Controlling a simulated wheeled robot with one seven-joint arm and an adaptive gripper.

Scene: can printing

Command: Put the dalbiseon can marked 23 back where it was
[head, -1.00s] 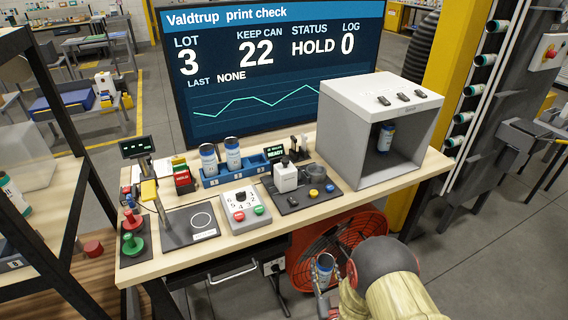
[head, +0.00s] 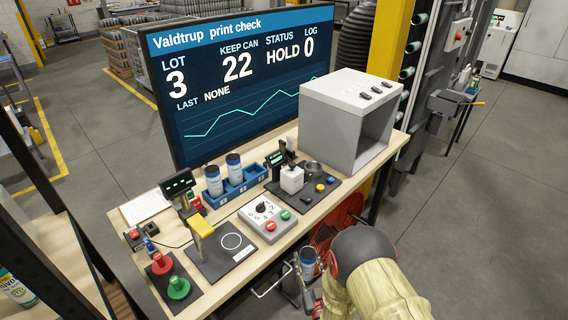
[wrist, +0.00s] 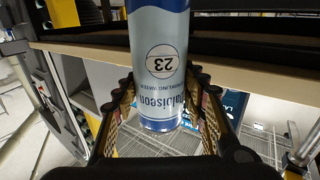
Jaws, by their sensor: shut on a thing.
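The can marked 23 (wrist: 160,65) is silver-grey and blue, with its label upside down in the wrist view. My gripper (wrist: 165,125) has a finger on each side of it and is shut on it. In the head view the held can (head: 308,258) and my gripper (head: 306,282) are low, in front of the bench's front edge. A blue rack (head: 247,187) on the bench holds two similar cans, a left one (head: 213,181) and a right one (head: 234,168). Their numbers are too small to read.
A grey open-fronted box (head: 340,118) stands at the bench's right end; its inside is only partly visible. A button box (head: 256,226), a dark pad (head: 212,262) and red and green stamps (head: 179,287) lie along the front. A large screen (head: 230,80) stands behind.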

